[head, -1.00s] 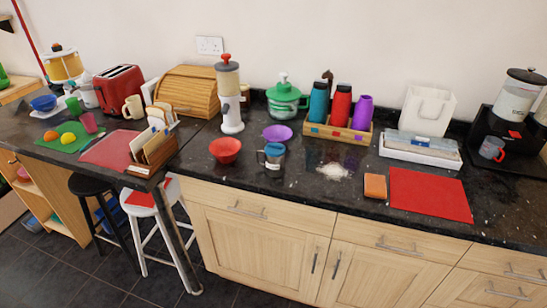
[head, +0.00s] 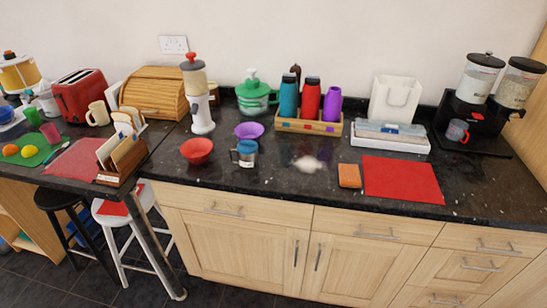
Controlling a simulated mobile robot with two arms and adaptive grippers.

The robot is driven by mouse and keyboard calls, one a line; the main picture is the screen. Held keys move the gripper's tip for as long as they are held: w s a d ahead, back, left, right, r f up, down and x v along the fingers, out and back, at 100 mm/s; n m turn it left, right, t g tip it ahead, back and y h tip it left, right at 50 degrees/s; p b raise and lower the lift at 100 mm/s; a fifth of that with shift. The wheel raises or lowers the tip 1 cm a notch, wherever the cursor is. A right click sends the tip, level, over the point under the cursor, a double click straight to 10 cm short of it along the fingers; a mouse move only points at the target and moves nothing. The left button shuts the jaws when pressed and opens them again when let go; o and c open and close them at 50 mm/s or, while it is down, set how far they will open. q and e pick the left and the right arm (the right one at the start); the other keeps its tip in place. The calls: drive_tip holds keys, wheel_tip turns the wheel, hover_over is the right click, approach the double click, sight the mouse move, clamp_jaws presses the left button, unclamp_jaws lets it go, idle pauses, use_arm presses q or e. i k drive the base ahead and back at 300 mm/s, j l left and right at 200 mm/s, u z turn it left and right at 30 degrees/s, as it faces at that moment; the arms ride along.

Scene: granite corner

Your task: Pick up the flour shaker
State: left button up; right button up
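A small metal cup-shaped shaker with a side handle and a bluish upper part (head: 245,153) stands upright on the dark granite counter (head: 270,185), near its front edge. It is the thing that best fits the flour shaker; its top is too small to make out. A patch of white powder (head: 307,163) lies on the counter to its right. Neither of my grippers shows in the head view.
A red bowl (head: 197,150) stands close left of the shaker and a purple bowl (head: 249,131) just behind it. A bottle rack (head: 310,127) stands behind. An orange sponge (head: 349,176) and red mat (head: 403,180) lie to the right.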

sight(248, 163)
drive_tip(key=i+j+z, duration=0.1)
drive_tip(key=j+z, duration=0.25)
drive_tip(key=j, duration=0.35)
drive_tip(key=j+z, duration=0.4)
drive_tip(key=j, duration=0.25)
